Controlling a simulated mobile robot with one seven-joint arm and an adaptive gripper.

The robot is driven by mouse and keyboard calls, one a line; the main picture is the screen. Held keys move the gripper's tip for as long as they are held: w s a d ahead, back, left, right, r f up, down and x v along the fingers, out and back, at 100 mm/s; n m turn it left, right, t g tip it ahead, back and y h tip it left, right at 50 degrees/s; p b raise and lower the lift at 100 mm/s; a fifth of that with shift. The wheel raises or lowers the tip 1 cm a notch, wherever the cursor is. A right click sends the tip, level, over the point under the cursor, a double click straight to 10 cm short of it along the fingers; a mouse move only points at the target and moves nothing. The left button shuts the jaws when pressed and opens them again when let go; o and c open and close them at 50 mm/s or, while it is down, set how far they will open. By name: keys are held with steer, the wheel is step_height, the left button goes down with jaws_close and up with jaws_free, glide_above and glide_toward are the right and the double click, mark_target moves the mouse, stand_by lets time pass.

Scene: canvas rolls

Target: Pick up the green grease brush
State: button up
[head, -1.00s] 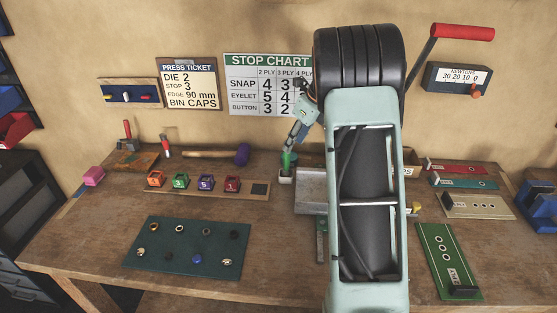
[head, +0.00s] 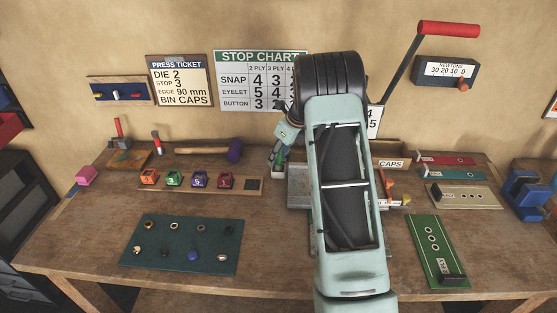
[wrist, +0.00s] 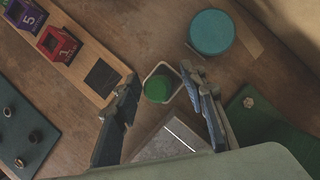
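The green grease brush shows in the wrist view as a round green top (wrist: 157,89), standing in a small pale-rimmed square holder (wrist: 174,75). My gripper (wrist: 160,77) is open, with one finger on each side of the brush and a visible gap to each. I cannot tell how far the fingertips are above it. In the head view my gripper (head: 276,153) is low over the back of the bench and hides most of the brush. The holder shows just below it.
A round teal container (wrist: 211,32) stands close to the holder. A grey metal block (wrist: 168,140) lies beside it. The wooden rack with numbered coloured dies (head: 215,183) is to the left. A dark green mat (head: 175,250) holds small fittings.

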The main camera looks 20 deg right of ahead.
steer(key=shift+c, duration=0.4)
jaws_close()
step_height(320, 180, up, 10)
steer(key=shift+b, duration=0.45)
